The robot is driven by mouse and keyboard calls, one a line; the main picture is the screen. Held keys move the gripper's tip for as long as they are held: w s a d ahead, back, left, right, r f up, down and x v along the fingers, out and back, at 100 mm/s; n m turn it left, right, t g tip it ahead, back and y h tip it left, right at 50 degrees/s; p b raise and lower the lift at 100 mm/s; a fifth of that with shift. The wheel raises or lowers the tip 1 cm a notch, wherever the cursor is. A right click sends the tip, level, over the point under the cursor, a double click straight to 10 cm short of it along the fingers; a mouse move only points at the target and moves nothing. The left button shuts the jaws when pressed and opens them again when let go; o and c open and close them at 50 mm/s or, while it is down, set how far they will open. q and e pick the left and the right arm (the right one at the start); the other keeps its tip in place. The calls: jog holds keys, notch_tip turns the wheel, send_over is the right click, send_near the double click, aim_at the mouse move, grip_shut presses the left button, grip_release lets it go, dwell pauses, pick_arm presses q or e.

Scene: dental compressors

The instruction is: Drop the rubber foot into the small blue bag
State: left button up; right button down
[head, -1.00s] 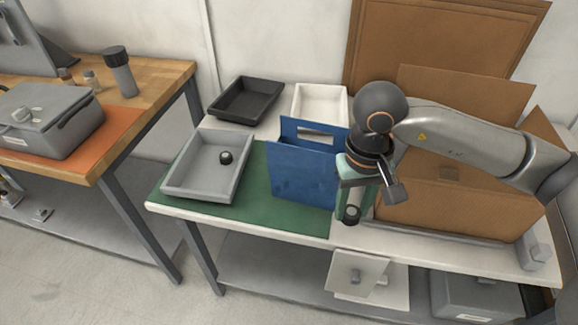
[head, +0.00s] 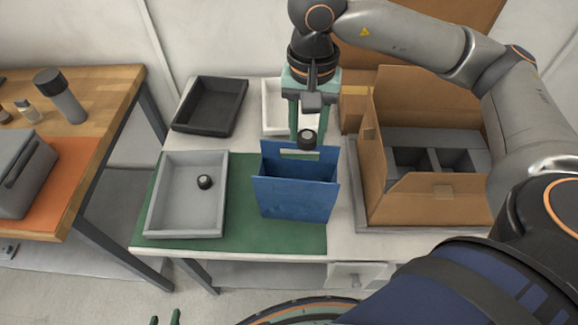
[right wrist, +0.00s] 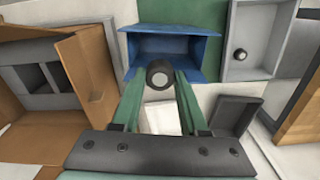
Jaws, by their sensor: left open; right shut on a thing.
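My right gripper (head: 306,132) is shut on a black rubber foot (head: 306,141) with a pale centre, pointing down. The foot shows between the green fingers in the right wrist view (right wrist: 160,74). The small blue bag (head: 297,197) stands upright and open-topped on the green mat, also seen in the right wrist view (right wrist: 172,46). The held foot overlaps the bag's handle edge in both views; its exact height above the rim is hard to tell. Another rubber foot (head: 204,181) lies in the grey tray. My left gripper (head: 166,319) is open and empty at the bottom edge.
The grey tray (head: 157,196) is left of the bag. A black tray (head: 180,118) and a white tray (head: 272,128) stand behind. An open cardboard box (head: 440,206) with grey dividers stands right of the bag. A wooden workbench (head: 110,95) is at the left.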

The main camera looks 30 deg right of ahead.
aim_at(308, 150)
jog(key=shift+s+f, duration=0.25)
jog(key=shift+f, duration=0.2)
notch_tip(308, 150, down, 4)
jog(key=shift+b, duration=1.2)
pick_arm(q)
jog(key=f, duration=0.1)
jog(key=s+f, duration=0.1)
jog(key=f, duration=0.1)
pick_arm(e)
jog(key=shift+f, duration=0.5)
jog(key=shift+c, duration=1.8)
grip_release()
jog(key=shift+r, duration=0.1)
pick_arm(q)
jog(key=shift+r, duration=0.1)
pick_arm(e)
notch_tip(308, 150, up, 12)
jog(key=shift+r, duration=0.2)
